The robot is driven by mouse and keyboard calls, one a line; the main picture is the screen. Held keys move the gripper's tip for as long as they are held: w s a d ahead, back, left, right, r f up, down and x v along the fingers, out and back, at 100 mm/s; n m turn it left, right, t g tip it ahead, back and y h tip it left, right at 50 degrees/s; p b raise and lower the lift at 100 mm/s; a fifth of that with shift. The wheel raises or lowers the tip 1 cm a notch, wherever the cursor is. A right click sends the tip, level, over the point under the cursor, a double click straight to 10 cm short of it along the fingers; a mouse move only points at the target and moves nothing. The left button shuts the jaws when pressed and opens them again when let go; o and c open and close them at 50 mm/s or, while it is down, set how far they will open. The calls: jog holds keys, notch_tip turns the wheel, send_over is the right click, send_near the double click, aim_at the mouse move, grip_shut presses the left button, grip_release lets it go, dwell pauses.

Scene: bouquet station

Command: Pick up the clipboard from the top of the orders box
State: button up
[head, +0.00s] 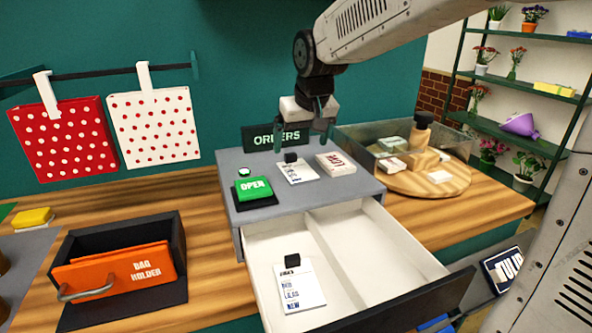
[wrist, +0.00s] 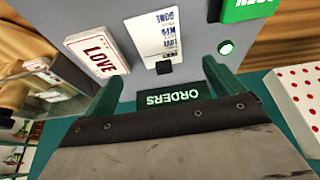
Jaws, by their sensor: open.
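The clipboard (head: 297,170), a white sheet with a black clip at its far end, lies flat on top of the grey orders box (head: 233,165). In the wrist view the clipboard (wrist: 164,35) shows between and beyond my finger tips, its black clip nearest me. My gripper (head: 302,142) has two green fingers spread apart, with nothing between them. It hangs above the back of the box, near the clip end; in the wrist view my gripper (wrist: 166,80) frames the clip. A second clipboard (head: 303,287) lies in the left compartment of the box's open drawer (head: 350,225).
A white LOVE card pack (head: 335,164) lies right of the clipboard, and a green OPEN block (head: 253,188) left. The ORDERS sign (head: 263,139) stands behind. A glass tray (head: 352,140) and round wooden board (head: 408,186) are at right; an orange bag holder (head: 115,270) is at left.

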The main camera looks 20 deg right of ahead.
aim_at(296, 168)
jog(key=x, duration=0.7)
jog(key=shift+w+f, duration=0.2)
jog(key=shift+f, duration=0.15)
jog(key=c, duration=1.1)
